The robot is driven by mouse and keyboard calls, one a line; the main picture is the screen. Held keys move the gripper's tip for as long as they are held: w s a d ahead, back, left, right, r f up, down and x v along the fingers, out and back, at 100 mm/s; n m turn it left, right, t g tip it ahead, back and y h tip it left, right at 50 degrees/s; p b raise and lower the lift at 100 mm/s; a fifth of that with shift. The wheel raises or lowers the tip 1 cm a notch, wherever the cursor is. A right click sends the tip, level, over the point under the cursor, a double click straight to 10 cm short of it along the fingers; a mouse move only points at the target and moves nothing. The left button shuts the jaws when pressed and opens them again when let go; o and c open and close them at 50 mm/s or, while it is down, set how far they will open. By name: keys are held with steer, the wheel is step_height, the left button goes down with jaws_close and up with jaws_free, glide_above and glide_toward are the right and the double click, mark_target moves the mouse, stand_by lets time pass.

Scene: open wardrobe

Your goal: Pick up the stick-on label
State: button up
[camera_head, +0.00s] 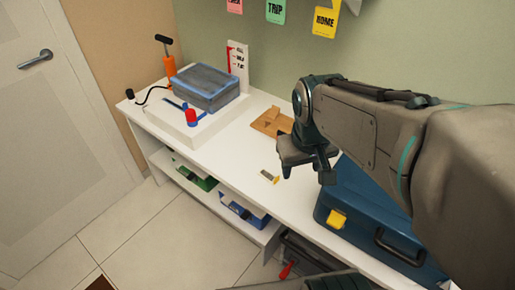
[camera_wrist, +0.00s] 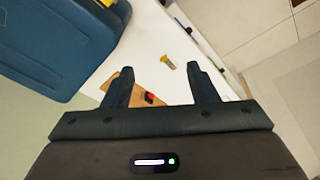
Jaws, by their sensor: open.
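My gripper (camera_head: 305,168) hangs above the white bench, its jaws open and empty. In the wrist view the two dark fingers of my gripper (camera_wrist: 160,72) stand apart with nothing between them. A small grey piece with a yellow end (camera_head: 270,177) lies on the bench to the left of my gripper; it also shows in the wrist view (camera_wrist: 168,62), beyond the fingertips. A brown flat piece (camera_head: 272,122) lies behind my gripper. In the wrist view a small red and black thing (camera_wrist: 153,98) shows on brown. I cannot tell which thing is the stick-on label.
A blue case (camera_head: 362,205) with a yellow latch stands right of my gripper. A blue-rimmed box (camera_head: 208,88) and an orange pump (camera_head: 169,66) stand at the left. Pink, green and yellow cards (camera_head: 325,21) hang on the wall.

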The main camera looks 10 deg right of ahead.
steer(key=w+f+n+g+b, duration=0.1)
steer(key=w+f+n+b, duration=0.25)
steer(key=w+f, duration=0.4)
steer(key=n+g+b, duration=0.1)
steer(key=n+b, duration=0.2)
steer(key=b, duration=0.2)
glide_above(268, 174)
steer(key=s+d, duration=0.3)
steer(key=s, duration=0.2)
step_height(268, 174, down, 8)
steer(key=f, duration=0.4)
steer(key=f+b, duration=0.1)
steer(key=f, duration=0.4)
steer(key=w+f, duration=0.1)
steer(key=f, duration=0.3)
steer(key=shift+a+f+b, duration=0.3)
steer(key=shift+f+b, duration=0.05)
steer(key=shift+f, duration=0.05)
steer(key=shift+c, duration=0.3)
steer(key=c, duration=1)
